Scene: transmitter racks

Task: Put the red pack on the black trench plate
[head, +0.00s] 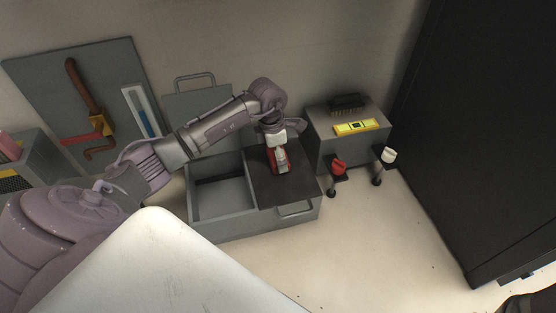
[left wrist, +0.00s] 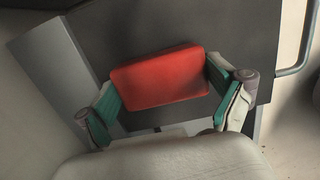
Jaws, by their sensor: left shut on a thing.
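The red pack (head: 283,163) is in the jaws of my left gripper (head: 278,154), over the dark trench plate (head: 258,187). The left wrist view shows the red pack (left wrist: 158,76) between the green-padded fingers of the left gripper (left wrist: 164,86), one finger at each end. The dark plate (left wrist: 245,30) lies behind it there. I cannot tell whether the pack touches the plate. The plate covers the right part of a grey trench box and has a handle at its front. My right gripper is not in view.
The open grey trench compartment (head: 222,198) is left of the plate. A tall black cabinet (head: 480,130) is farther right.

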